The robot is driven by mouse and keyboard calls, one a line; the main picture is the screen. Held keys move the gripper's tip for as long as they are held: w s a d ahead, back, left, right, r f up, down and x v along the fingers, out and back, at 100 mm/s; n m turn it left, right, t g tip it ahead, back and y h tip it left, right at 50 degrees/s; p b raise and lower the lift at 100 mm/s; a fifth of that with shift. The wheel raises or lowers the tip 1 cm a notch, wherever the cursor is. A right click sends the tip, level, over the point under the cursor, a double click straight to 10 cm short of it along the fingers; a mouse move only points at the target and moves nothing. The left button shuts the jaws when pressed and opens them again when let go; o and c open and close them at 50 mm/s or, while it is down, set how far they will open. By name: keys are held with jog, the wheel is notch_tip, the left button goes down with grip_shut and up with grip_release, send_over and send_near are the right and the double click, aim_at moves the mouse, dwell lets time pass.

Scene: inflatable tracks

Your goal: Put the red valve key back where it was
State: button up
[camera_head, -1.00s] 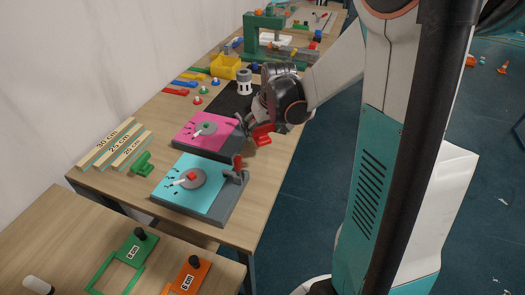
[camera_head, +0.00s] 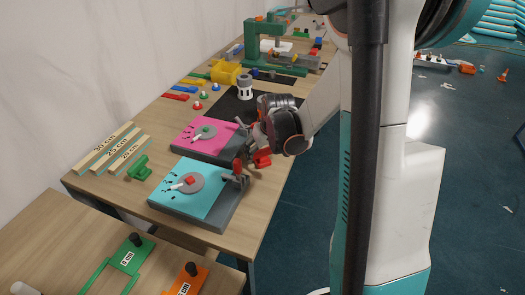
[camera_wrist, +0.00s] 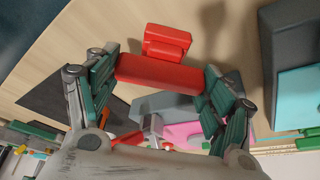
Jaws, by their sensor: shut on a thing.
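My gripper (camera_wrist: 164,74) is shut on the red valve key (camera_wrist: 158,72), a red bar with a smaller block on one side, in the wrist view. In the head view the key (camera_head: 262,160) shows red below my gripper (camera_head: 251,149), above the table beside the two boards. The teal board (camera_head: 180,201) has a grey dial with a red square and a grey bracket (camera_head: 236,180) at its right edge. Another red part (camera_head: 238,165) shows just above that bracket; whether it is separate from the held key is unclear.
A green key (camera_head: 139,168) lies left of the teal board near labelled wooden bars (camera_head: 112,148). A white-grey cylinder (camera_head: 244,88) stands on a black mat behind my gripper. A nearer table (camera_head: 75,235) holds green and orange frames. The table's right edge is close.

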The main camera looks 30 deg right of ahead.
jog(key=o, duration=1.1)
jog(key=shift+f, duration=0.15)
jog(key=p+v, duration=0.4)
jog(key=v, duration=0.8)
